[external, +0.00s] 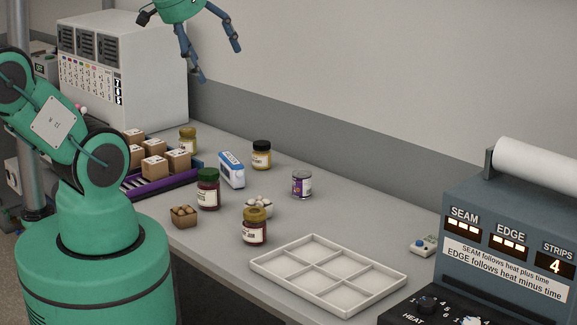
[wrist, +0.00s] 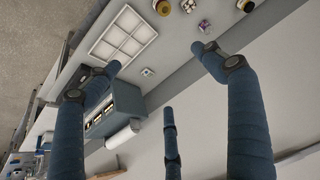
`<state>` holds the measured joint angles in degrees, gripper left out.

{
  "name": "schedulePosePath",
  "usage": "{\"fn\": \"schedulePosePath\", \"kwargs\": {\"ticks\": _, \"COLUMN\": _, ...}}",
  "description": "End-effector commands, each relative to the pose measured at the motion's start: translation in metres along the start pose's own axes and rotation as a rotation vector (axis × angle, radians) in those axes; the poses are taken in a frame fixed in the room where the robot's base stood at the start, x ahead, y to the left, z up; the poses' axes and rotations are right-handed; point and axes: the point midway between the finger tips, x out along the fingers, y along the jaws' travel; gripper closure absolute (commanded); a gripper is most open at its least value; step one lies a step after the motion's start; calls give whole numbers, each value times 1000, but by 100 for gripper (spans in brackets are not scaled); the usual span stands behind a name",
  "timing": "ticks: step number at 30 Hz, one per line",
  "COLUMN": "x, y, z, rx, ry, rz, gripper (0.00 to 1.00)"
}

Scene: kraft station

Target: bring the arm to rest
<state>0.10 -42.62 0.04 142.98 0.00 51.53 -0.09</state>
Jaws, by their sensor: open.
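My gripper (external: 212,62) hangs high above the back of the counter at the top of the external view. Its blue fingers are spread apart with nothing between them. In the wrist view the fingers of my gripper (wrist: 160,65) are also wide apart and empty. My arm is green and rises from its base at the left of the external view; its upper part leaves the picture. No object touches the gripper.
A white divided tray (external: 327,272) lies empty at the counter's front. Several jars, including a dark red one (external: 208,190), a blue-white box (external: 231,170) and a purple crate of small boxes (external: 185,180) stand to its left. A sealing machine (external: 510,215) stands at right.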

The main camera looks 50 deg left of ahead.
Motion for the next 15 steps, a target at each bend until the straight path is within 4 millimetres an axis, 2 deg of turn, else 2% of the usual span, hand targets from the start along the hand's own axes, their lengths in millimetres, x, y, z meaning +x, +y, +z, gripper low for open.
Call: {"fn": "schedulePosePath", "kwargs": {"ticks": 15, "x": 3, "y": -1, "z": 4, "rx": 0, "ry": 2, "rz": -1, "gripper": 18}}
